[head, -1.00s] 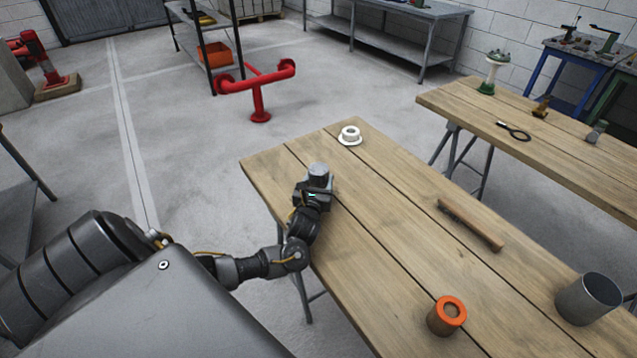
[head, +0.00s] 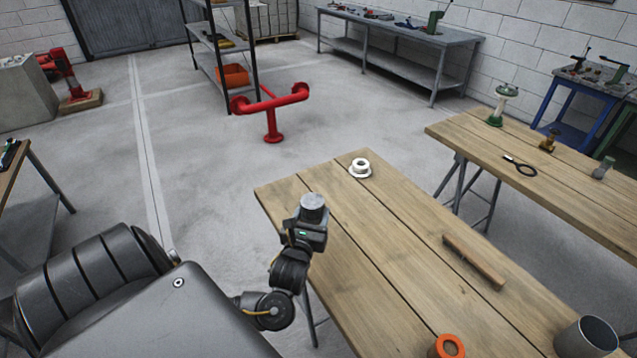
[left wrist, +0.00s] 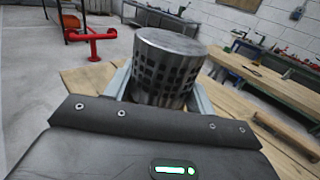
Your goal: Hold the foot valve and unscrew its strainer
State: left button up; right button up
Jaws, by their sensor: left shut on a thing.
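My left gripper (head: 310,222) is shut on a grey metal cylinder with rows of square holes, which looks like the foot valve's strainer (left wrist: 167,75). In the head view the strainer (head: 313,203) shows as a small grey cylinder, closed top up, above the near left part of the wooden table. In the left wrist view it stands between the two fingers. The gripper hides its lower part, so I cannot tell whether a valve body is below it. My right gripper is in neither view.
The wooden table (head: 400,262) bears a white flanged ring (head: 360,169), a brush-like wooden bar (head: 474,261), an orange-topped piece (head: 450,346) and a grey metal cup (head: 586,338). A second table (head: 590,205) stands right. A red pipe stand (head: 272,118) stands on the floor behind.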

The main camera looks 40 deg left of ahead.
pick_arm(q)
jog(key=shift+s+d+r+p, duration=0.15)
jog(key=shift+s+r+p, duration=0.1)
jog(key=shift+s, duration=0.15)
jog(key=shift+s+d+r+p, duration=0.15)
jog(key=shift+s+p, duration=0.05)
jog(key=shift+s, duration=0.15)
